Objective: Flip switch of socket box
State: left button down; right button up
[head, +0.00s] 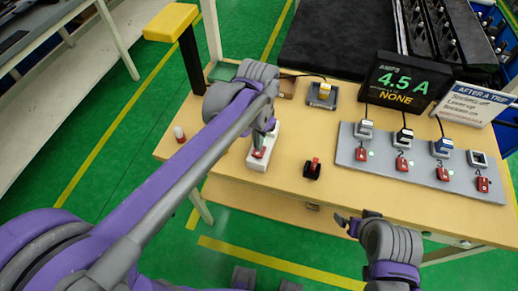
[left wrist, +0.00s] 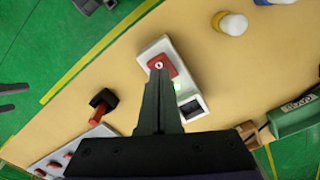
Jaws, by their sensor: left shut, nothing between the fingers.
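The white socket box (head: 260,160) lies on the wooden table near its front edge. In the left wrist view the socket box (left wrist: 153,52) shows a red rocker switch (left wrist: 162,67), a small green light beside it and a dark socket at its other end. My left gripper (head: 269,127) is shut and empty, over the box. In the left wrist view its fingertips (left wrist: 159,73) overlap the red switch's edge; I cannot tell whether they touch. My right gripper (head: 357,217) is open and empty near the table's front edge, and also shows in the left wrist view (left wrist: 10,98).
A grey panel (head: 390,170) with several red switches and plugs is farther right. Behind it stand a display (head: 400,82) reading 4.5 A and a sign (head: 478,104).

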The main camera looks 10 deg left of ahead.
aim_at(257, 153)
pick_arm(q)
jog(key=shift+f+b, duration=0.75)
jog(key=shift+f, duration=0.6)
pick_arm(e)
jog(key=shift+s+f, duration=0.2)
jog(key=shift+f, duration=0.3)
jog(key=shift+s+f, duration=0.15)
jog(key=shift+f, duration=0.35)
pick_arm(q)
jog(key=shift+r, duration=0.15)
pick_arm(e)
jog(key=shift+r, duration=0.1)
pick_arm(q)
jog(key=shift+r+p, duration=1.95)
jog(key=shift+r, duration=1.45)
pick_arm(e)
jog(key=r, duration=0.1)
jog(key=w+r, duration=0.1)
jog(key=r, duration=0.1)
jog(key=w+r, duration=0.1)
jog(key=r, duration=0.1)
pick_arm(q)
jog(key=shift+s, duration=0.1)
